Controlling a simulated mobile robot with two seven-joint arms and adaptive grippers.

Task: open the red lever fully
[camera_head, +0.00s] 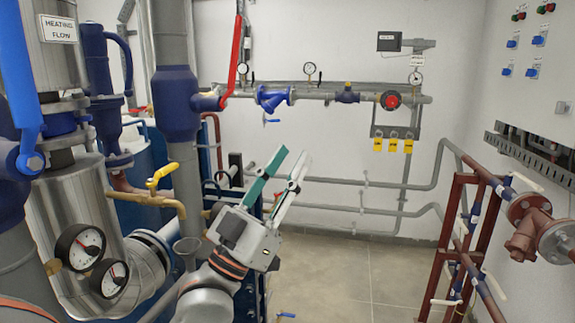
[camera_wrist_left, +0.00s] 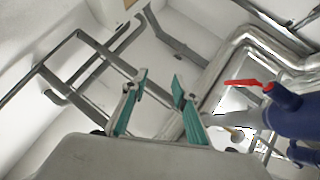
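The red lever (camera_head: 235,52) stands nearly upright in the head view, on a short blue valve body (camera_head: 207,103) that joins a thick vertical pipe. In the left wrist view the red lever (camera_wrist_left: 250,83) shows at the right, beside a blue valve part (camera_wrist_left: 290,112). My left gripper (camera_head: 291,155) is open and empty, its fingers pointing up and to the right. In the head view it appears below and to the right of the lever, apart from it. In the left wrist view the gripper (camera_wrist_left: 158,80) has a clear gap between its fingertips. My right gripper is not in view.
A blue lever (camera_head: 20,75) and two gauges (camera_head: 80,247) are at the left. A yellow-handled valve (camera_head: 162,176) sits near my left arm. Wall pipes with a red round valve (camera_head: 390,100) run behind. A brown pipe frame (camera_head: 460,225) stands right; the floor (camera_head: 350,265) between is clear.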

